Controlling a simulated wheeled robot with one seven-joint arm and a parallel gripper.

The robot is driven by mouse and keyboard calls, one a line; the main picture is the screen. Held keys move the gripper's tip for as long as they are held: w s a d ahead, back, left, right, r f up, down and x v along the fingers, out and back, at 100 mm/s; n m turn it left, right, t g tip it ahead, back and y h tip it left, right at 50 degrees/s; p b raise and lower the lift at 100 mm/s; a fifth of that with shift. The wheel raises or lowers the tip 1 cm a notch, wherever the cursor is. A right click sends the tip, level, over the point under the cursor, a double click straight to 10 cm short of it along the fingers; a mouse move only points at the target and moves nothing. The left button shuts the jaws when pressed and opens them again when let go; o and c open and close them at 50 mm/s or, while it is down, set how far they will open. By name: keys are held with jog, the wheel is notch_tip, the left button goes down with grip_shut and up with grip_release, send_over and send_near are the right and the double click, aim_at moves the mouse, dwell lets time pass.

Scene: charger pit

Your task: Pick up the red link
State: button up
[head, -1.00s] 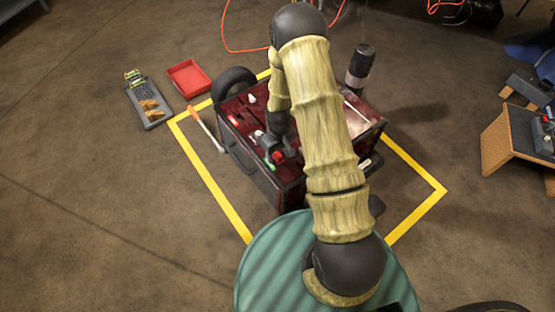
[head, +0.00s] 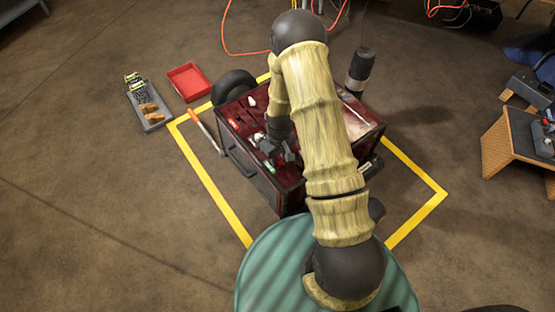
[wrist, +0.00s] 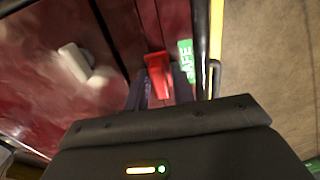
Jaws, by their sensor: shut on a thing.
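The red link (wrist: 158,72) shows between the two dark fingers of my gripper in the wrist view. My gripper (wrist: 160,92) is shut on it. Its lower part is hidden between the fingers. In the head view my gripper (head: 277,152) is over the front left part of the dark red cart top (head: 290,175). The link cannot be made out there. I cannot tell whether the link still touches the surface below.
A green label reading "SAFE" (wrist: 186,60) is right beside the link. A white piece (wrist: 75,62) lies on the red surface to the left. A red tray (head: 188,82) and a grey tray (head: 150,118) stand on the floor to the left. Yellow floor tape (head: 215,190) surrounds the cart.

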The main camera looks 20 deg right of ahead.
jog(key=shift+r, duration=0.1)
notch_tip(320, 180, up, 10)
jog(key=p, duration=0.4)
dwell(0.5)
notch_tip(320, 180, up, 6)
jog(key=w+m, duration=0.2)
jog(key=m, duration=0.2)
jog(key=shift+w+r, duration=0.15)
jog(key=shift+r, duration=0.05)
jog(key=shift+d, duration=0.1)
